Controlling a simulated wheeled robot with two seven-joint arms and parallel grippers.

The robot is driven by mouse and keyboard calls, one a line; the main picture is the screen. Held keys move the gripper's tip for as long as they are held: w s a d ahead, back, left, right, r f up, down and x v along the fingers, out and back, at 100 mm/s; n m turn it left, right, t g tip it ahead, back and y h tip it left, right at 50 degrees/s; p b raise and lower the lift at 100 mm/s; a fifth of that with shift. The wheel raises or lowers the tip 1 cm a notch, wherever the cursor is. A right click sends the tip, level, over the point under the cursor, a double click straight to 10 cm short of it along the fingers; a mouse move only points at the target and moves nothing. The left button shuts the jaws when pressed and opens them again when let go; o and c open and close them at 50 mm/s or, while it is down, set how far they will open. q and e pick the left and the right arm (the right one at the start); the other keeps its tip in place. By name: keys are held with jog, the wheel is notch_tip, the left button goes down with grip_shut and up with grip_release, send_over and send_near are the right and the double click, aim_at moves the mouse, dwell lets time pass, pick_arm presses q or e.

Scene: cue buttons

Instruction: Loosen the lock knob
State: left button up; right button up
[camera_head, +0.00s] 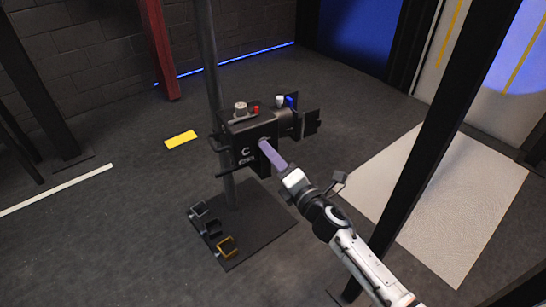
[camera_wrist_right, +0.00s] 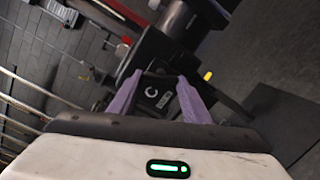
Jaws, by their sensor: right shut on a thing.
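A black box-like device (camera_head: 252,138) with a white letter C on its face is mounted on a dark upright post. My right gripper (camera_head: 264,146) reaches in from the lower right, its purple fingers at the front face of the device, just right of the letter. In the right wrist view, the right gripper (camera_wrist_right: 159,77) has one finger on each side of the dark front part with the C label (camera_wrist_right: 152,92). It is shut on the lock knob, which is mostly hidden between the fingertips. My left gripper is not in view.
On top of the device are a pale knob (camera_head: 240,108), a red part (camera_head: 256,110) and a blue part (camera_head: 290,101).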

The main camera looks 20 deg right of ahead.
jog(key=o, duration=1)
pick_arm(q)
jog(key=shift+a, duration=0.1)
pick_arm(e)
jog(key=shift+o, duration=0.2)
pick_arm(q)
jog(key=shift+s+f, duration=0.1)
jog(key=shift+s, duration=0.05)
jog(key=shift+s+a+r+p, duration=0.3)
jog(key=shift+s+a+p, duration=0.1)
jog(key=shift+p, duration=0.2)
pick_arm(e)
jog(key=v, duration=1)
jog(key=shift+s, duration=0.2)
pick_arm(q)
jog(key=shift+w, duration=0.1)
